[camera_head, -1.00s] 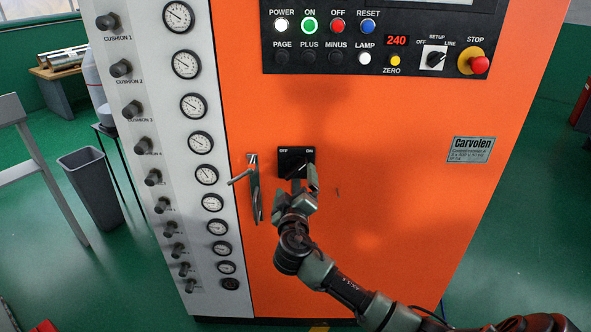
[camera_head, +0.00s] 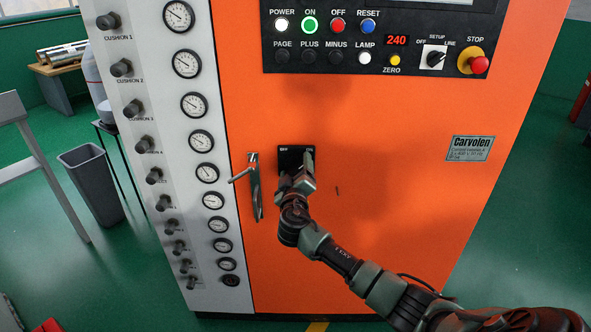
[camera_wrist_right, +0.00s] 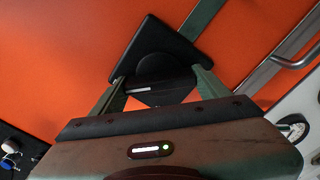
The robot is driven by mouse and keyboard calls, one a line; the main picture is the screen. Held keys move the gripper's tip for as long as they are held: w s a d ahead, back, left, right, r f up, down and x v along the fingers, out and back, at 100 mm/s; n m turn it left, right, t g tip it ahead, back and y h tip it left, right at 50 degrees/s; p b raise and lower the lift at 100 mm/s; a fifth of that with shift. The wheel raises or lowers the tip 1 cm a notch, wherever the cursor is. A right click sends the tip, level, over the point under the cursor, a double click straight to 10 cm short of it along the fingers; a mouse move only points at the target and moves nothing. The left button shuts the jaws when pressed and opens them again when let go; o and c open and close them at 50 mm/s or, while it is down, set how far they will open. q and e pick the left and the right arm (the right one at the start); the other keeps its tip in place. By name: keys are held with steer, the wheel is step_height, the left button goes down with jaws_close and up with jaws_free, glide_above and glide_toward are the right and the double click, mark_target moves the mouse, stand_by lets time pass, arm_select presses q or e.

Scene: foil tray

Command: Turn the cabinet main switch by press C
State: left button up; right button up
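The main switch is a black square plate (camera_head: 293,152) with OFF and ON marks, on the orange cabinet front. My right gripper (camera_head: 298,180) is at the switch and hides its knob in the head view. In the right wrist view, the black plate (camera_wrist_right: 163,42) carries a round black knob (camera_wrist_right: 163,68) with a light line on it. The fingers of my right gripper (camera_wrist_right: 160,82) stand wide apart, one on each side of the knob. I cannot tell whether they touch it. My left gripper is in neither view.
A metal handle (camera_head: 255,185) sticks out just left of the switch. A button panel (camera_head: 315,58) is above. Gauges and knobs line the grey strip (camera_head: 150,90) at left. A grey bin (camera_head: 92,185) stands on the green floor.

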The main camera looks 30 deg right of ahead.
steer(key=shift+c, duration=1)
steer(key=shift+n, duration=0.3)
steer(key=n, duration=0.3)
steer(key=n+p, duration=0.1)
steer(key=n, duration=0.3)
steer(key=n+p, duration=0.2)
steer(key=n, duration=0.3)
steer(key=shift+n, duration=0.4)
steer(key=n+p, duration=0.2)
steer(key=n, duration=0.2)
steer(key=shift+f, duration=0.2)
steer(key=shift+n, duration=0.3)
